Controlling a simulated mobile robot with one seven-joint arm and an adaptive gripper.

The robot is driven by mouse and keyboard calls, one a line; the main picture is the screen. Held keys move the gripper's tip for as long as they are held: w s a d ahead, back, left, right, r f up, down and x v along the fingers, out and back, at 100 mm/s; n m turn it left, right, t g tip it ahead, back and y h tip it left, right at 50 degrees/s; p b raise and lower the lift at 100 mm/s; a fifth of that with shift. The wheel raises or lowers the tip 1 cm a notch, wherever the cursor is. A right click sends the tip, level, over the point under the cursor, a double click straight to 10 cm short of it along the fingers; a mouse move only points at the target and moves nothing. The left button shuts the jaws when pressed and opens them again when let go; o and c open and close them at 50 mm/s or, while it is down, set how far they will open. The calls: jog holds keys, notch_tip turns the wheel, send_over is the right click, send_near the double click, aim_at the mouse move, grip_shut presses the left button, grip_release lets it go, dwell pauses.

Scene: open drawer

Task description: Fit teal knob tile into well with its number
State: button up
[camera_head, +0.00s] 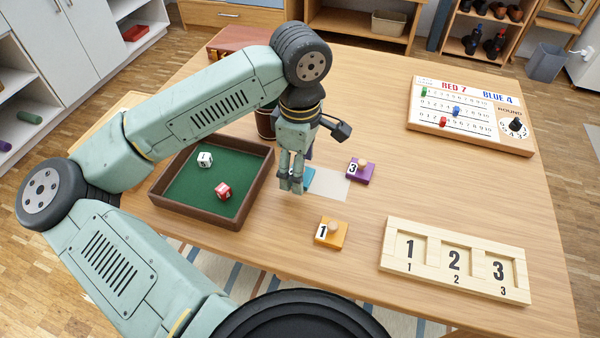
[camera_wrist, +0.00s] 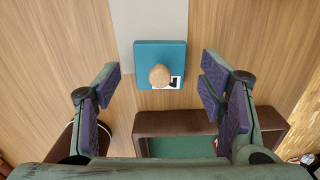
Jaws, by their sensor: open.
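The teal knob tile (camera_wrist: 148,56) lies flat on the table with its round wooden knob (camera_wrist: 160,76) up. Its number label is mostly hidden by the knob in the wrist view. In the head view the teal tile (camera_head: 309,181) is partly hidden behind my gripper (camera_head: 292,188). My gripper, open and empty, is above and beside the tile; in the wrist view its fingers (camera_wrist: 160,88) are spread to either side of the knob. The wooden board (camera_head: 455,283) at the front right has wells marked 1, 2 and 3, all empty.
An orange tile 1 (camera_head: 330,234) and a purple tile 3 (camera_head: 359,172) lie nearby. A pale sheet (camera_head: 328,187) lies by the teal tile. A dice tray (camera_head: 262,187) stands left, a scoreboard (camera_head: 470,116) at the back right. The table between tiles and board is clear.

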grip_shut()
dwell(0.7)
